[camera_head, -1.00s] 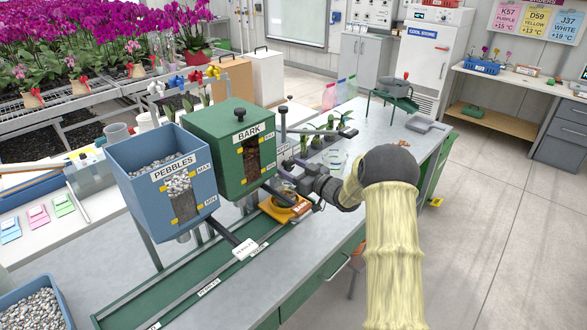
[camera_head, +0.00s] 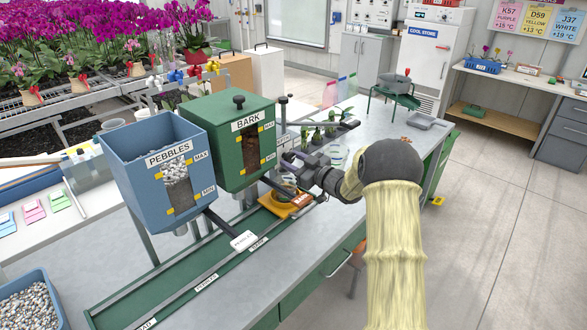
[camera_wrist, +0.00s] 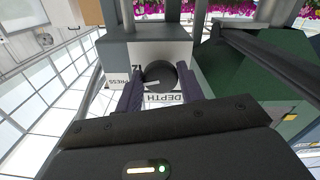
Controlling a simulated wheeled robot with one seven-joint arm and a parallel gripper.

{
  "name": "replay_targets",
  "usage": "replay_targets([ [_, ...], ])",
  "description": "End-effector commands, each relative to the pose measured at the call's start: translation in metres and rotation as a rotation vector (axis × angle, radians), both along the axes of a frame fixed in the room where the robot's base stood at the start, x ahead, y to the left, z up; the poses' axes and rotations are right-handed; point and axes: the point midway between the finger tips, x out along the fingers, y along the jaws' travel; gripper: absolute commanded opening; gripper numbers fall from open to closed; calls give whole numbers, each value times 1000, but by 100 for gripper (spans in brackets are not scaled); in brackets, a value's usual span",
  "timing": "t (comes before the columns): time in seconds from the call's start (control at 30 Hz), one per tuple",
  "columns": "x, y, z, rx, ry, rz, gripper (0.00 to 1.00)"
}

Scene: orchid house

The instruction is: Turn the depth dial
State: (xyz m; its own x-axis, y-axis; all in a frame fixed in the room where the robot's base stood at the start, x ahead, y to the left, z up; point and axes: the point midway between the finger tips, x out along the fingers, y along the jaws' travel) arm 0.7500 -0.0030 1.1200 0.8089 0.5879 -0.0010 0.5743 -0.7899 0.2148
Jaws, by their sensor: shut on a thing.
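The depth dial (camera_wrist: 158,76) is a dark round knob with a pale pointer mark, on a white face lettered DEPTH, with PRESS on the grey housing (camera_wrist: 117,52) beside it. In the wrist view my gripper (camera_wrist: 161,88) has one purple-grey finger on each side of the knob, shut on it. In the head view my gripper (camera_head: 292,162) is beside the green bark hopper, at the press post (camera_head: 283,115). The dial cannot be made out there.
The green bark hopper (camera_head: 215,130) and blue pebbles hopper (camera_head: 140,170) stand left of my gripper. Below it, an orange carrier (camera_head: 298,202) holding a pot sits on the green rail (camera_head: 200,280). Small green plants (camera_head: 318,133) stand behind. The bench at right is mostly clear.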

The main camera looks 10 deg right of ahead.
Motion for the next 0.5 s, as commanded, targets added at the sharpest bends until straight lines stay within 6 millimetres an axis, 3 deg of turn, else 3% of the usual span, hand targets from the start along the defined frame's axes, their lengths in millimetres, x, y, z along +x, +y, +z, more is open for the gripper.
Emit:
replay_targets([
  [0.03, 0, -1, -7, -32, -24, -1, 15],
  [0.5, 1, -1, -7, -384, -282, -1, 15],
])
